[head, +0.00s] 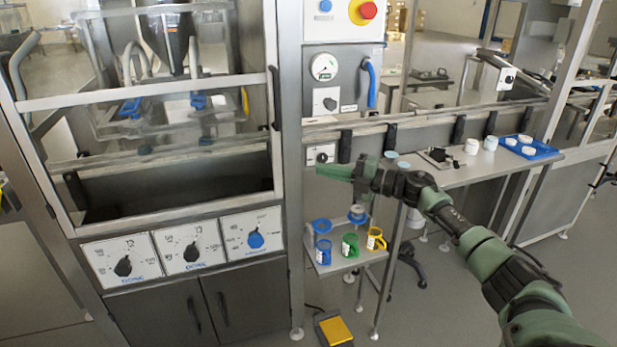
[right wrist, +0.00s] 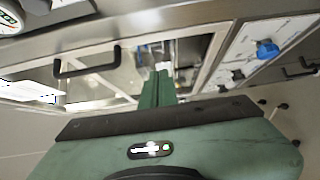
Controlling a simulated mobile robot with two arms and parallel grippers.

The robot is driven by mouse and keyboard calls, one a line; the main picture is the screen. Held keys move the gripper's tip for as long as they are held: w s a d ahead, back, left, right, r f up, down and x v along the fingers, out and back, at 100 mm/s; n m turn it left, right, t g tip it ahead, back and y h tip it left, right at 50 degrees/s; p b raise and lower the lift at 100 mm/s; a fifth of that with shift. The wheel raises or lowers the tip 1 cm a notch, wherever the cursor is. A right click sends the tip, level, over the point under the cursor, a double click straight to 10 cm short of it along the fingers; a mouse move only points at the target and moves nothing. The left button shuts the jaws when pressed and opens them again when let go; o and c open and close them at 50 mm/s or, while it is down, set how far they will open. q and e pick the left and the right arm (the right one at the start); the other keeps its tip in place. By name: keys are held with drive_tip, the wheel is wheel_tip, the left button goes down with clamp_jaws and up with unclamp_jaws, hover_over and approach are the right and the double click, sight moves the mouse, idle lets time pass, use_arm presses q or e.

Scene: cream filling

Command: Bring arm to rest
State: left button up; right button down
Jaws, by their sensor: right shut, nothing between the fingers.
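My right arm reaches in from the lower right of the head view. Its green gripper (head: 335,172) points left, in front of the machine's metal post and above a small shelf with cups. In the right wrist view the green fingers (right wrist: 158,90) are together, with nothing between them. The gripper is in the air and appears apart from the machine and the cups. My left gripper is not in view.
A small shelf (head: 325,266) holds a blue cup (head: 322,250), a green cup (head: 350,245) and a yellow cup (head: 375,238). A side table (head: 480,172) bears a blue tray (head: 540,152) and white jars. A yellow pedal (head: 335,329) is on the floor.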

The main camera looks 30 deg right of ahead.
drive_tip(key=shift+s+d+r+b, duration=0.15)
drive_tip(key=shift+s+d, duration=0.35)
drive_tip(key=shift+d, duration=0.25)
drive_tip(key=shift+s+d+f+b, duration=0.1)
drive_tip(key=shift+s+d+b, duration=0.05)
drive_tip(key=shift+s+d, duration=0.45)
